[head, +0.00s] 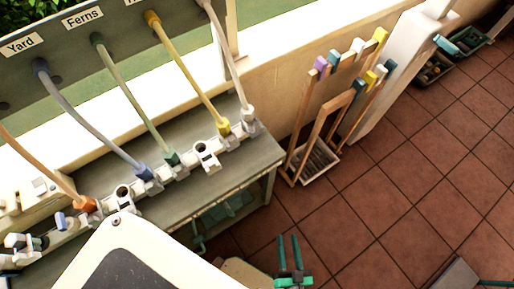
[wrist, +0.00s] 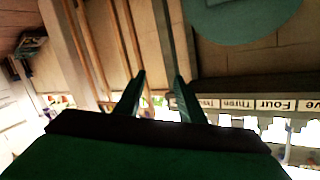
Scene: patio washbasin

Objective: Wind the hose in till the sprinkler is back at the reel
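My gripper (head: 289,240) is at the bottom centre of the head view, with two teal fingers apart and nothing between them. The wrist view also shows the gripper (wrist: 160,77) open and empty. I cannot make out a reel or a sprinkler in either view. Coloured hoses run from the labelled board (head: 60,50) down to fittings on the grey bench (head: 235,170): an orange hose (head: 35,165), a blue hose (head: 85,125), a green hose (head: 125,95), a yellow hose (head: 190,75) and a whitish hose (head: 228,55). A round teal surface (wrist: 245,20) shows at the wrist view's upper right; I cannot tell what it is.
A wooden rack (head: 318,160) with colour-topped handles stands against the wall right of the bench. Dark trays (head: 462,42) lie beyond a white post (head: 400,65). The tiled floor (head: 400,190) is mostly clear. Upside-down number labels (wrist: 270,104) line the wrist view's right.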

